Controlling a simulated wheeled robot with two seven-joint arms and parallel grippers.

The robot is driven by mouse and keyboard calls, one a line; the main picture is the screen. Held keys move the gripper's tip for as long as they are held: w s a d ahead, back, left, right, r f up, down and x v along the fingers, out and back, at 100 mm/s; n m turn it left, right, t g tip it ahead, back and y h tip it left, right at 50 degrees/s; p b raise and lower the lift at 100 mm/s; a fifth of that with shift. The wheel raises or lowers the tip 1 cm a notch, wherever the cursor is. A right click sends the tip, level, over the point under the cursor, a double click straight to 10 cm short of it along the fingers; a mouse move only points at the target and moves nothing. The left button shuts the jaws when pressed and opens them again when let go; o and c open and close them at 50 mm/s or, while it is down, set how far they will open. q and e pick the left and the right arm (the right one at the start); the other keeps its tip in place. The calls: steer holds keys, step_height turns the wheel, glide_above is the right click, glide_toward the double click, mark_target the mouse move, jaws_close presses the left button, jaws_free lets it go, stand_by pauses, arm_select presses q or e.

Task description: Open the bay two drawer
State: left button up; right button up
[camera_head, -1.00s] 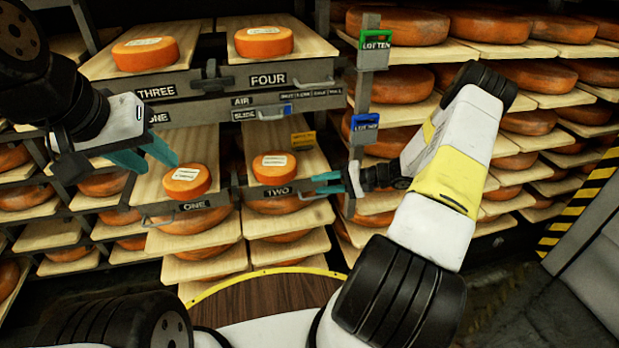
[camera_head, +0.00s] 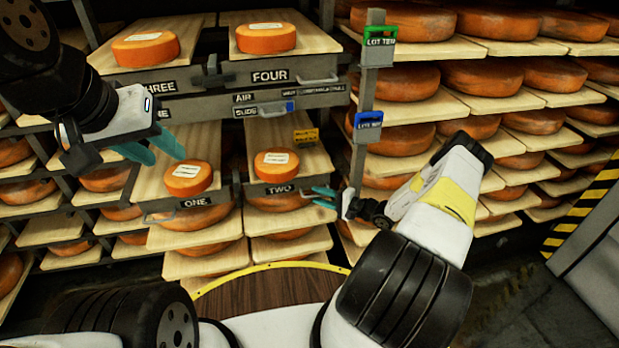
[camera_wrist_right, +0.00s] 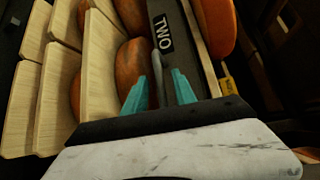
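The bay two drawer (camera_head: 290,150) is a pale wooden board with a grey front marked TWO (camera_head: 281,189), carrying an orange cheese wheel (camera_head: 276,164). Its thin metal handle also shows in the right wrist view (camera_wrist_right: 157,78). My right gripper (camera_head: 322,196) is at the right end of this front; in the wrist view its teal fingers (camera_wrist_right: 159,88) are apart, one on each side of the handle. Contact with the handle cannot be told. My left gripper (camera_head: 155,149) is open and empty, in front of the bay one drawer's left side.
The bay one drawer (camera_head: 160,185) with its cheese is just left of bay two. Drawers THREE and FOUR (camera_head: 310,40) are above. A grey post (camera_head: 360,150) with green and blue tags stands right of bay two. Cheese shelves fill the right side. A round wooden top (camera_head: 265,295) is below.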

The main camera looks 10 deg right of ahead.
steer(key=shift+w+a, duration=0.2)
steer(key=shift+a, duration=0.05)
jaws_close()
stand_by(1.4)
